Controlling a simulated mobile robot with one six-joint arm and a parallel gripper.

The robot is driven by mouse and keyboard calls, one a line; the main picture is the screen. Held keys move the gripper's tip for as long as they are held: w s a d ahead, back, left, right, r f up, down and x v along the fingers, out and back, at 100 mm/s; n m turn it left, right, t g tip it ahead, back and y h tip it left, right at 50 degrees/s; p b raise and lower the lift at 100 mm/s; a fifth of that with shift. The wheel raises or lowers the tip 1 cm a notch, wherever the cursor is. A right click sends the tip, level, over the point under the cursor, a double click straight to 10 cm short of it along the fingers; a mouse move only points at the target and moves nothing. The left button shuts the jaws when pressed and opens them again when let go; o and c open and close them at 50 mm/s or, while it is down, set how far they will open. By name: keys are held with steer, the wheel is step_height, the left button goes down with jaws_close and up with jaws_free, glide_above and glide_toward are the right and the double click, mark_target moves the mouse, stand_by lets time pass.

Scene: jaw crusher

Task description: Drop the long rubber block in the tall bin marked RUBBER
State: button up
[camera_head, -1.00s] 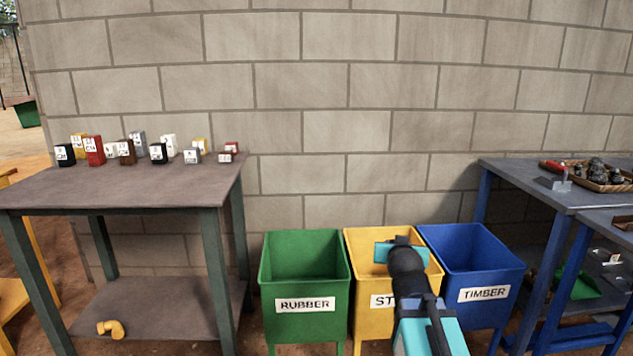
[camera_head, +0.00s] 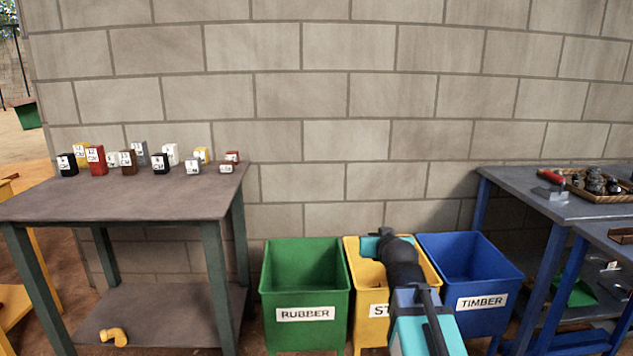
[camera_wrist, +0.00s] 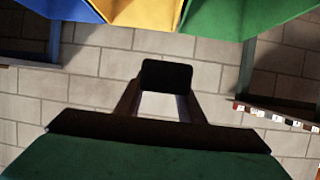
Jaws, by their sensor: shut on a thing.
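The green bin marked RUBBER (camera_head: 305,315) stands at the left of a row of three bins, and its opening is clear in the head view. In the wrist view its green side (camera_wrist: 240,22) shows at the top right. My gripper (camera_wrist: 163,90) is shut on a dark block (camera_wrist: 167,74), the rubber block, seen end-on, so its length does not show. In the head view my arm reaches over the yellow bin (camera_head: 362,290) and hides the block and the fingertips.
The blue bin marked TIMBER (camera_head: 480,303) stands right of the yellow one. A left table (camera_head: 120,200) bears several small labelled blocks. A right blue table (camera_head: 520,190) holds a trowel and a tray. A brick wall (camera_head: 350,110) rises behind the bins.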

step_height(320, 180, up, 22)
steer(key=p, duration=2.1)
